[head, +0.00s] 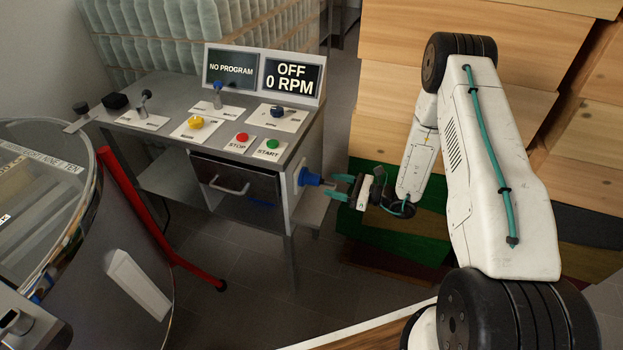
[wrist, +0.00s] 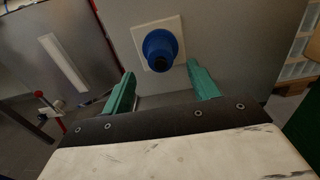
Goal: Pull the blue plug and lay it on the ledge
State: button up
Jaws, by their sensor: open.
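The blue plug (head: 309,178) sits in a pale socket plate on the right side of the grey control bench. In the wrist view the blue plug (wrist: 160,47) shows end-on against its white square plate (wrist: 140,36), ahead of my fingers and roughly between them. My gripper (head: 341,186) is open and empty, with its teal fingers pointing at the plug from the right. The fingers also show in the wrist view (wrist: 160,82), apart, one on each side below the plug. A ledge (head: 311,208) juts from the bench side just below the plug.
The bench top carries a red stop button (head: 242,137), a green start button (head: 272,144), a yellow knob (head: 196,122) and several levers. A screen (head: 293,78) reads OFF, 0 RPM. Stacked wooden boxes (head: 450,95) stand behind my arm. A round tank (head: 95,250) with a red bar stands left.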

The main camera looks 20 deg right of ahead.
aim_at(320, 181)
jog(key=shift+x, duration=3.5)
grip_shut()
jog(key=shift+v, duration=2.95)
jog(key=shift+w+r, duration=0.1)
